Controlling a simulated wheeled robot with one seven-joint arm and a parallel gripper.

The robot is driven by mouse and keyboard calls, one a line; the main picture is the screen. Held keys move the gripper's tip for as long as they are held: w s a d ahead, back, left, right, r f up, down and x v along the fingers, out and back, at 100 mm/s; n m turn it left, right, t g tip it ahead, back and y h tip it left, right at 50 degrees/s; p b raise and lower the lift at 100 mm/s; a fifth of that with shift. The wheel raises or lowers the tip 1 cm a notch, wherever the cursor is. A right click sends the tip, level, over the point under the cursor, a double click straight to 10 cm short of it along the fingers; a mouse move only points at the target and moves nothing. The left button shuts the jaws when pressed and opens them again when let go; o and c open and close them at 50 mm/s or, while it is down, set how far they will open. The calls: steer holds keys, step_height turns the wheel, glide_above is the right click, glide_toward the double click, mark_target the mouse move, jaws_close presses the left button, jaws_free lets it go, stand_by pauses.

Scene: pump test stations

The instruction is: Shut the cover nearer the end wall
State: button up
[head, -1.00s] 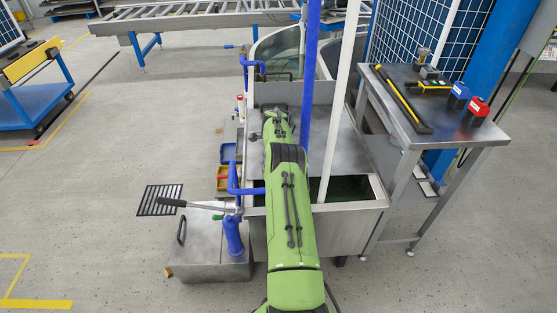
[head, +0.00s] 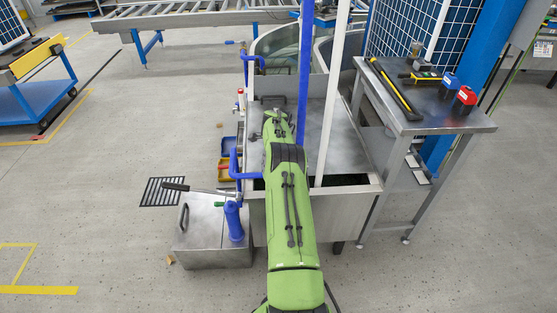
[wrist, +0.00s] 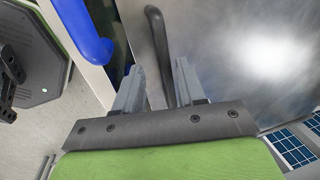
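A flat grey metal cover (head: 338,135) lies over the tank (head: 340,212), with a narrow dark opening at the tank's near edge. A black bar handle (head: 272,99) shows at the cover's far end, just beyond my arm's tip. In the wrist view, a black handle (wrist: 156,35) stands out from a shiny metal sheet (wrist: 240,60). My gripper (wrist: 158,66) is open, its two fingers on either side of this handle with gaps showing; contact is not clear. My arm hides part of the cover. I cannot tell which wall is the end wall.
Blue pipes (head: 238,165) run along the tank's left side. A blue post (head: 305,60) and a white post (head: 333,100) rise close right of my arm. A steel box with a blue hand pump (head: 234,222) stands front left. A tool table (head: 425,125) stands right.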

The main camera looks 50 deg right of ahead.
steer(key=shift+r, duration=0.15)
step_height(320, 180, up, 15)
steer(key=s+a+p, duration=0.2)
steer(key=p, duration=0.2)
steer(key=shift+a+r, duration=0.1)
steer(key=a+r+n+t+h+p, duration=0.15)
steer(key=a+r+n+p, duration=0.45)
steer(key=a+r+n, duration=1.3)
steer(key=s+a+r+n+t+p, duration=0.1)
steer(key=s+a+r, duration=0.3)
steer(key=a, duration=0.2)
steer(key=s+a+r+n+y+p, duration=0.1)
steer(key=s+a+r, duration=0.2)
steer(key=a, duration=0.4)
steer(key=s+a+r+n+t+p, duration=0.1)
steer(key=s+a+r, duration=0.3)
steer(key=a, duration=0.2)
steer(key=s+a+f+n+y+p, duration=0.1)
steer(key=s+a+n, duration=0.4)
steer(key=s, duration=0.5)
step_height(320, 180, down, 2)
steer(key=shift+a+f+n+t+y+p, duration=0.1)
steer(key=shift+a+n+t+y+p, duration=0.25)
steer(key=shift+a+y, duration=0.2)
